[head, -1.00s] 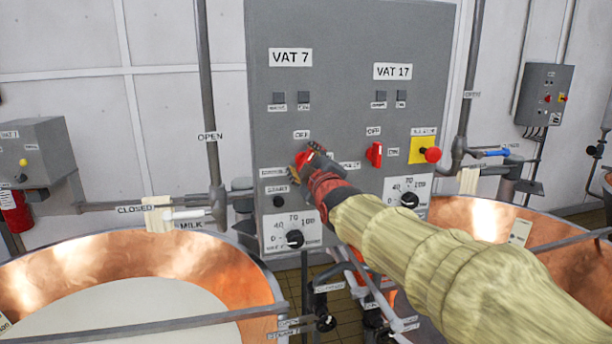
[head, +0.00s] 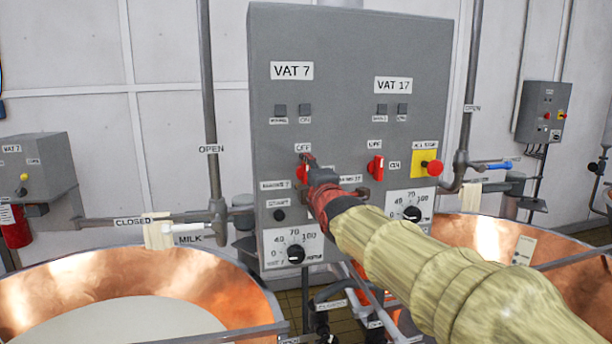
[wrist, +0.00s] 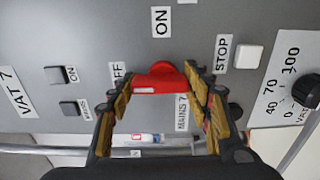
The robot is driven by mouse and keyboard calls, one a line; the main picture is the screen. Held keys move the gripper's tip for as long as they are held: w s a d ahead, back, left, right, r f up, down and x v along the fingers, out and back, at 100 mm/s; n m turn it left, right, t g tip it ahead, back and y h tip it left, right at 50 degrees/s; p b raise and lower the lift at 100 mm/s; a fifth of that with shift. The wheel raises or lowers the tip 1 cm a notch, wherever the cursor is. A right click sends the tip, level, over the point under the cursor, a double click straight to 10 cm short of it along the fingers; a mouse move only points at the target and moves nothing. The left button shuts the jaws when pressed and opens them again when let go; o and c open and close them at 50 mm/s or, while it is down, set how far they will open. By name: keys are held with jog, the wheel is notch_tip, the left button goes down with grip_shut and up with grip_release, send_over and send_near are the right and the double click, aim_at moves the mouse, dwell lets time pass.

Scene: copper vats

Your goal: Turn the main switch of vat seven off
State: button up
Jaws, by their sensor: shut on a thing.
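The grey control panel (head: 350,60) carries a VAT 7 label (head: 292,70) on its left half. The red main switch of vat seven (head: 301,173) is partly hidden behind my gripper (head: 312,166) in the head view. In the wrist view the red switch handle (wrist: 157,79) lies between the two fingers of my gripper (wrist: 160,88), which is shut on it. The handle's long side runs in line with the OFF label (wrist: 118,74). The ON label (wrist: 161,21) is off to its side. The MAINS 7 label (wrist: 181,112) shows partly between the fingers.
A similar red switch (head: 375,166) for vat 17 and a red button (head: 435,168) on a yellow plate sit to the right. Dials (head: 296,254) are below. Copper vats (head: 235,300) stand on both sides, with pipes (head: 209,80) beside the panel.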

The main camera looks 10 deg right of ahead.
dwell(0.3)
jog(key=o, duration=1.1)
jog(key=shift+o, duration=0.3)
jog(key=s, duration=1.2)
